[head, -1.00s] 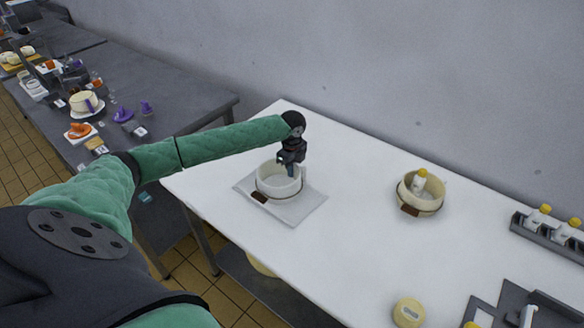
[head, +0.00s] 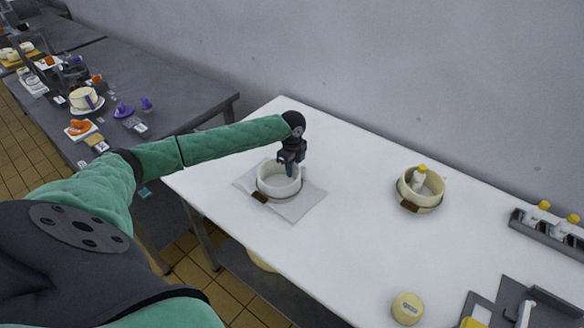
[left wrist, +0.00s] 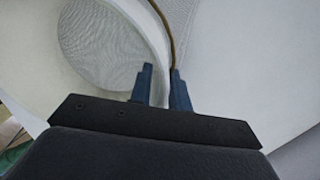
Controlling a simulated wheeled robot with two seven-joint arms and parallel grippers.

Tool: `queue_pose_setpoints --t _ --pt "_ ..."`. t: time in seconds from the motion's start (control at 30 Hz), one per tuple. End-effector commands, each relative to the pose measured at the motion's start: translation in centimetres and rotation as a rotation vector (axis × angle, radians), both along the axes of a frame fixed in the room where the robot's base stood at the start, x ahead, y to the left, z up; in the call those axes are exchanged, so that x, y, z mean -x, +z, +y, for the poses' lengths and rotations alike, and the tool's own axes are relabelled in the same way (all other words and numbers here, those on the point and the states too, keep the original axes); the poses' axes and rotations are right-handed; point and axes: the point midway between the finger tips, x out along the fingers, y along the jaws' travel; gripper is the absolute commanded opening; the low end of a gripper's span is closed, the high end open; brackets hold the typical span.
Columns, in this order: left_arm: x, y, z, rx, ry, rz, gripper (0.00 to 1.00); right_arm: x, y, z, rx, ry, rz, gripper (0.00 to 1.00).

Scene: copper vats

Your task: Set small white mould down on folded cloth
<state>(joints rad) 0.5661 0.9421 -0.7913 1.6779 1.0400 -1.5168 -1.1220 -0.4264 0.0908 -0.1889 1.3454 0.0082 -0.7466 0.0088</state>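The small white mould (head: 266,190), a round open tub with a brown tag at its front, is upright over the folded cloth (head: 305,207). It looks to be resting on the cloth, though a very small gap could not be told. My left gripper (head: 289,172) is at the mould's far right rim, pointing down. In the left wrist view its two blue fingers (left wrist: 162,90) are close together, one on each side of the mould's wall (left wrist: 150,30), and look shut on it. The mould's meshed floor shows inside. My right gripper is out of view.
A cream mould (head: 435,188) with a yellow-capped bottle in it stands to the right. A round cheese (head: 407,308) lies near the front edge. A bottle rack (head: 552,236) is at far right. The white table (head: 350,225) is clear between them. A grey table (head: 165,85) stands left.

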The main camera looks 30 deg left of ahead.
Motion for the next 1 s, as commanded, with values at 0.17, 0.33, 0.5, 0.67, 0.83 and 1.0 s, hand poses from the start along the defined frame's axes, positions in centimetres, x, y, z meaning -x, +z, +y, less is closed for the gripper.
queue_pose_setpoints --t 0.17,0.33,0.5,0.67,0.83,1.0 --pt "0.0 0.0 0.0 0.0 0.0 0.0 0.29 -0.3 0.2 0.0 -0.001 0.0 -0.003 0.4" --pt "0.0 0.1 0.0 0.0 0.0 -0.001 0.29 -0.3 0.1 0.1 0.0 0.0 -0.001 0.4" --pt "-0.1 1.3 0.0 0.0 -0.001 -0.003 0.29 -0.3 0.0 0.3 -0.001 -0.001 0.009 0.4" --pt "-0.1 3.5 0.0 -0.001 -0.002 -0.003 0.29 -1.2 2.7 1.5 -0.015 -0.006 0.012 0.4" --pt "-0.1 6.6 0.0 0.0 0.0 -0.004 0.29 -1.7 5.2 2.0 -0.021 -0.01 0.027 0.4" --pt "-0.1 9.8 0.0 0.001 -0.001 -0.004 0.29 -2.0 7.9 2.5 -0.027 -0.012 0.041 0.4"
